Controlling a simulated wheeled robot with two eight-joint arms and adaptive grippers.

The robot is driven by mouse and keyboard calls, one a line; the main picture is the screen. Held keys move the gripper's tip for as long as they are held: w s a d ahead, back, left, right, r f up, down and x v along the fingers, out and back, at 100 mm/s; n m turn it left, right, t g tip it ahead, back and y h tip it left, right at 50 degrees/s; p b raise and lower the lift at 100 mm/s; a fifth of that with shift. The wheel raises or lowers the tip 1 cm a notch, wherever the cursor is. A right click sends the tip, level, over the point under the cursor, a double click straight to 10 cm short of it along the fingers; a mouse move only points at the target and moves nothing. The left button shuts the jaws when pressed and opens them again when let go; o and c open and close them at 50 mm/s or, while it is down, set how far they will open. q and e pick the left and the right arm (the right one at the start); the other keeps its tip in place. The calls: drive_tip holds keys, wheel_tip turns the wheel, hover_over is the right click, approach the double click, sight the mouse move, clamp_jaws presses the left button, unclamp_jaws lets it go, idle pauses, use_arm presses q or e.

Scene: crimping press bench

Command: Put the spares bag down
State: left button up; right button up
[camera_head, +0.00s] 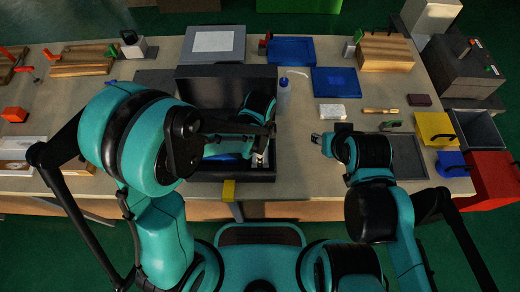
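I cannot make out the spares bag for sure. A dark open case (225,76) stands in the middle of the bench. My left arm reaches over it, and my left gripper (262,152) is low inside its right part. A small pale item (256,160) shows at that gripper; I cannot tell whether it is held. A blue item (228,157) lies in the case, partly hidden by my arm. My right gripper (316,138) is over the bench right of the case, with nothing visible in it; its finger gap is too small to judge.
Blue trays (291,50) lie at the back. A bottle with a blue cap (284,86) stands right of the case. A white block (332,111) and a dark tray (409,157) are near my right arm. Yellow, blue and red bins (434,127) line the right edge.

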use_arm(q)
drive_tip(key=o, duration=1.2)
drive_tip(key=shift+c, duration=0.2)
drive_tip(key=shift+r+p, duration=0.15)
drive_tip(key=shift+p, duration=0.15)
wheel_tip(320, 180, up, 12)
drive_tip(key=p, duration=0.5)
drive_tip(key=s+a+r+n+t, duration=0.2)
drive_tip(key=a+r+n, duration=0.3)
drive_tip(key=a+n, duration=0.4)
drive_tip(key=s+a+r+n+t, duration=0.3)
drive_tip(key=a+r+n+t, duration=0.2)
drive_tip(key=a+n, duration=0.3)
drive_tip(key=shift+a+n, duration=0.4)
drive_tip(key=shift+n, duration=0.1)
use_arm(e)
wheel_tip(320, 180, up, 5)
drive_tip(key=shift+f, duration=0.1)
use_arm(q)
drive_tip(key=shift+s, duration=0.1)
drive_tip(key=shift+c, duration=0.2)
use_arm(e)
drive_tip(key=shift+c, duration=0.3)
